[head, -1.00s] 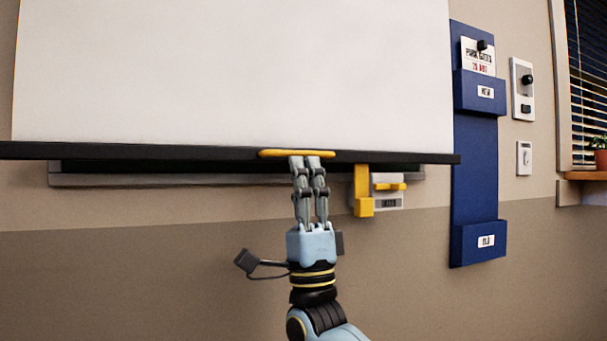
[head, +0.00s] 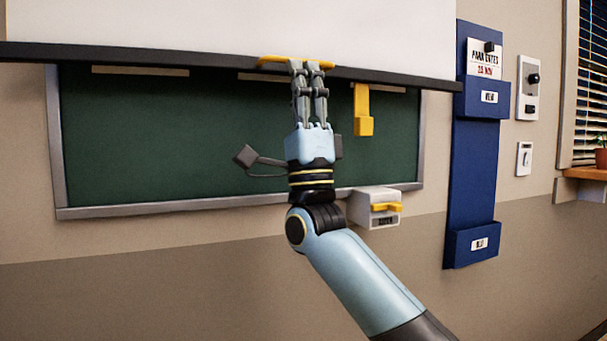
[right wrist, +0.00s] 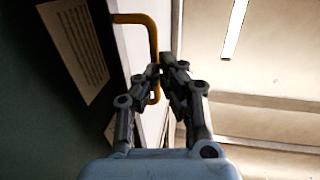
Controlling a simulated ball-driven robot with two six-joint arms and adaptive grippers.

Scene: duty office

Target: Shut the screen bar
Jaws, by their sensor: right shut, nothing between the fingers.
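The screen bar (head: 150,57) is a long dark bar along the lower edge of the white screen (head: 200,20), in the upper part of the head view. It tilts slightly down to the right. A yellow handle (head: 272,62) sits at its middle, and shows in the right wrist view as a yellow loop (right wrist: 150,28). My right gripper (head: 311,66) points upward with its fingers shut and nothing between them. Its fingertips are at the handle, overlapping it in the head view; whether they touch cannot be told. My left gripper is out of view.
A green board (head: 150,140) in a grey frame is behind the arm. A yellow bracket (head: 362,112) hangs right of the gripper. Below is a white box (head: 372,207) with a yellow lever. A blue panel (head: 472,170) and wall switches (head: 527,88) are at right.

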